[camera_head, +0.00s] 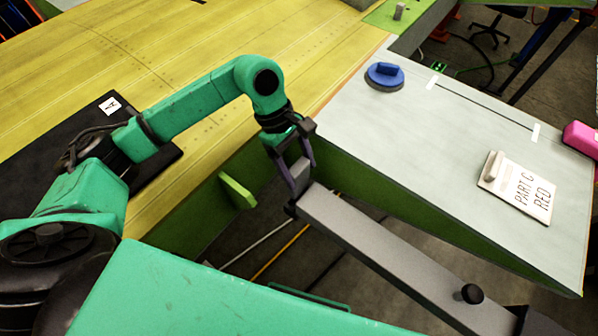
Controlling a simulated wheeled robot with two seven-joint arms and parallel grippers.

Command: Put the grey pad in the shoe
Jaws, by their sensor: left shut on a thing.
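The pad is partly hidden by the fingers. It is just above a dark bracket at the bar's end (335,212); I cannot tell whether they touch. I cannot pick out the shoe with certainty; the dark bracket (291,209) may be part of it. My right gripper does not show.
A pale grey panel (450,130) carries a blue round-handled piece (385,73) and a "PART C RED" plate (520,190). The bar has a black knob (470,293). A green tab (237,191) stands out left of my gripper. A yellow panel (190,50) lies behind.

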